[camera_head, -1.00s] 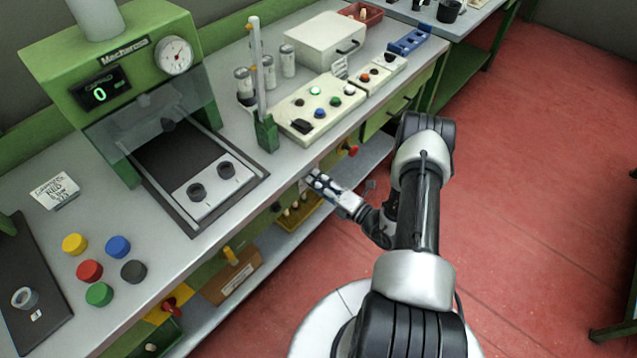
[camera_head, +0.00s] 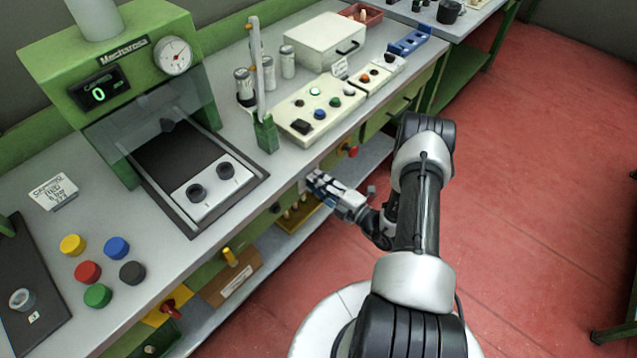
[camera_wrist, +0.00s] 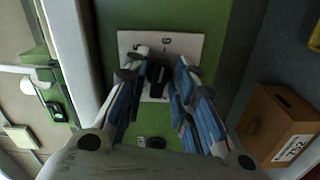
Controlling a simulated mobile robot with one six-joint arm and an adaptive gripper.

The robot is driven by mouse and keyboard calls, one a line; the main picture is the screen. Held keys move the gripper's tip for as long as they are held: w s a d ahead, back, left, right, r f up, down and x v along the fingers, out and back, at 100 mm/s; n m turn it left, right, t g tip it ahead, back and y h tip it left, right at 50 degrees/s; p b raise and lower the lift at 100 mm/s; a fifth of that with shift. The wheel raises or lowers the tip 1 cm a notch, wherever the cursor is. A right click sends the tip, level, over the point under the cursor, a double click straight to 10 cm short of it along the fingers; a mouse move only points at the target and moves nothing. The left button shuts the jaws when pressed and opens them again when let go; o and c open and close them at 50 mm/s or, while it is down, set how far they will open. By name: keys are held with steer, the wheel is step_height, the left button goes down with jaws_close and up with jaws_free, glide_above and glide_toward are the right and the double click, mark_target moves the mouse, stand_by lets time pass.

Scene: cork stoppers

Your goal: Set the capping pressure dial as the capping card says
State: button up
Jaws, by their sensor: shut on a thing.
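A black dial knob (camera_wrist: 157,82) stands out from a white scale plate (camera_wrist: 180,46) on the green bench front in the wrist view. A 5 and a 6 show on the plate; the other marks are hidden or unclear. My gripper (camera_wrist: 157,75) has its blue-padded fingers on both sides of the knob, shut on it. In the head view my gripper (camera_head: 318,182) is at the bench's front edge and hides the dial. A white card (camera_head: 54,191), likely the capping card, stands on the bench at left; its small print is too blurred to read surely.
A green press (camera_head: 118,72) with a gauge stands at the back left. Several coloured caps (camera_head: 116,247) lie near the card. A control panel (camera_head: 320,104) lies on the bench beyond my gripper. A brown box (camera_wrist: 280,125) is close right of my fingers. The red floor is clear.

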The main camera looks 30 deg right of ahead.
steer(key=o, duration=0.7)
steer(key=shift+o, duration=0.2)
steer(key=v, duration=1.2)
steer(key=shift+r, duration=0.1)
